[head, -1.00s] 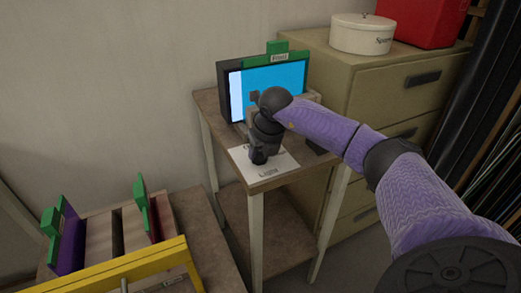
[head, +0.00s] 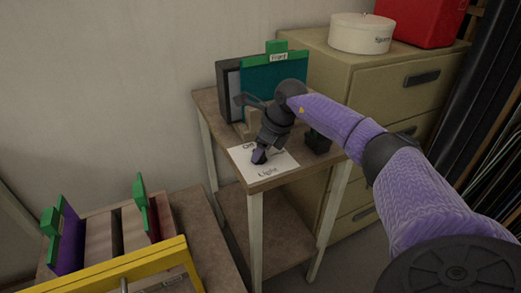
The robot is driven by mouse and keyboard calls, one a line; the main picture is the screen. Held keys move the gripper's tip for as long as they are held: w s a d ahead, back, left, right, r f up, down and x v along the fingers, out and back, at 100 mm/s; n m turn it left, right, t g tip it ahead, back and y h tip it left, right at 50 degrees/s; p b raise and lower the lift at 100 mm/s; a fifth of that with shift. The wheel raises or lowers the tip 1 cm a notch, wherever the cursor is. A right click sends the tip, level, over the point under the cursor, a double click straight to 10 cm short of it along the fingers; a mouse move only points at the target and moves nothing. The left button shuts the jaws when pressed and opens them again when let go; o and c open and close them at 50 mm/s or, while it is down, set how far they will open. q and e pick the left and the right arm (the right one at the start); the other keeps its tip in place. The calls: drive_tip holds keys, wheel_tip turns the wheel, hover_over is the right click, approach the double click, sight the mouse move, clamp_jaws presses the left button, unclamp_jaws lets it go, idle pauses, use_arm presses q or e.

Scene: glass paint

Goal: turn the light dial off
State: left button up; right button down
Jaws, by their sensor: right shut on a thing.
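A white card (head: 281,167) printed "Light", with partly covered lettering at its top edge, lies on the front of the small side table (head: 207,103). My right gripper (head: 261,153) points down over the card and is shut on the light dial, which is mostly hidden by the fingers. Behind it stands a light box with a dark teal panel (head: 262,79), unlit, with a green "Front" tag (head: 277,52) on top. My left gripper is not in view.
A small dark block (head: 318,143) sits on the table right of my gripper. A drawer cabinet (head: 375,85) with a round white tin (head: 361,33) and a red box (head: 420,20) stands behind. A lower bench with a yellow bar (head: 125,265) is at left.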

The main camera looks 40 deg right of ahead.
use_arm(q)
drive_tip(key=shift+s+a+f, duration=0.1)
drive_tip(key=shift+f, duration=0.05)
use_arm(e)
drive_tip(key=shift+n+y, duration=0.3)
drive_tip(key=shift+n, duration=0.3)
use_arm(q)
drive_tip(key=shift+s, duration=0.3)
use_arm(e)
drive_tip(key=shift+c, duration=1.3)
unclamp_jaws()
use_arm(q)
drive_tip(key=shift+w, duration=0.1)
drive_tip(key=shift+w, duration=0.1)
use_arm(e)
drive_tip(key=shift+r, duration=0.1)
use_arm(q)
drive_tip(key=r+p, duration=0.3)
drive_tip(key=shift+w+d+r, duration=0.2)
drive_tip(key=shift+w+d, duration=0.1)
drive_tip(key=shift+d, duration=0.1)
use_arm(e)
drive_tip(key=v, duration=0.9)
drive_tip(key=shift+r, duration=0.4)
drive_tip(key=shift+d, duration=0.1)
